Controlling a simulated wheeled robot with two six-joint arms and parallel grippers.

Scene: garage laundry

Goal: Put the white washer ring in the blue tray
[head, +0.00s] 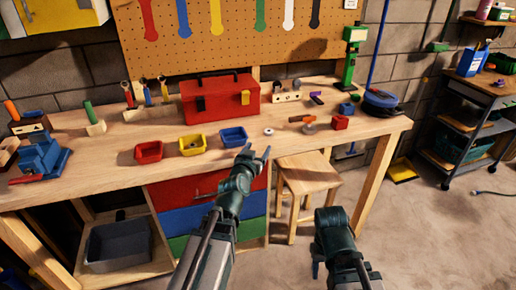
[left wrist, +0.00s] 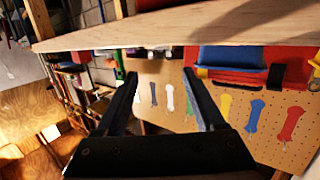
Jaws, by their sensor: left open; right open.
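The white washer ring (head: 268,132) lies flat on the workbench top, just right of the blue tray (head: 233,137). The tray is a small open bin with nothing visible inside. My left gripper (head: 258,153) is open and empty at the bench's front edge, below the ring in the head view and apart from it. In the left wrist view, which is upside down, its open fingers (left wrist: 160,78) have nothing between them. The blue tray (left wrist: 232,58) shows there too; I cannot make out the ring. My right gripper (head: 317,265) is open, low in front of the stool.
A yellow tray (head: 192,146) and a red tray (head: 149,152) stand left of the blue one. A red toolbox (head: 220,100) stands behind them. A red block (head: 340,122) and small tools lie right of the ring. A wooden stool (head: 308,175) stands under the bench (head: 85,165).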

